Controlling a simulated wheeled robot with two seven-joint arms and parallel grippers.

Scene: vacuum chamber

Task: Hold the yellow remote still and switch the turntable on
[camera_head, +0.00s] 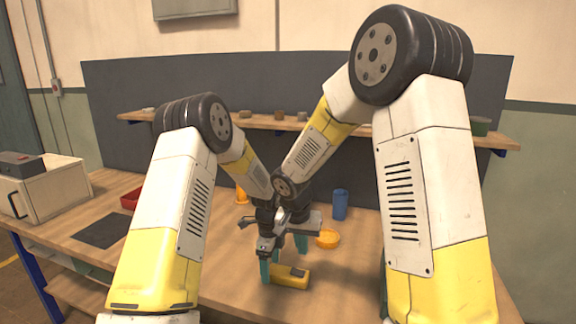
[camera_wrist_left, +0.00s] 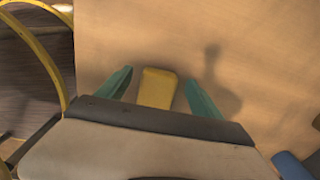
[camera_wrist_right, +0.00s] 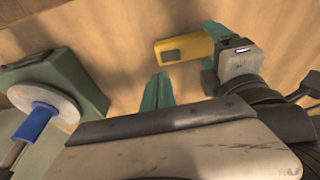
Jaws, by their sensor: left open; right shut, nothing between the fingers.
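The yellow remote (camera_head: 292,277) lies on the workbench, with a dark patch on its top; it also shows in the right wrist view (camera_wrist_right: 182,49). My left gripper (camera_wrist_left: 158,82) is open, its teal fingers on either side of the yellow remote (camera_wrist_left: 157,90), with gaps visible in the left wrist view. My right gripper (camera_wrist_right: 157,90) is shut and empty, above the bench and apart from the remote. A green box with a pale round disc and a blue piece on it, apparently the turntable (camera_wrist_right: 75,80), is at the left of the right wrist view. My right arm likely hides it in the head view.
A blue cup (camera_head: 340,204) and a yellow dish (camera_head: 327,238) stand behind the grippers. A red tray (camera_head: 130,199), a dark mat (camera_head: 104,231) and a cream box (camera_head: 45,188) are on the left. A shelf (camera_head: 255,121) runs along the back panel. My arms are close together.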

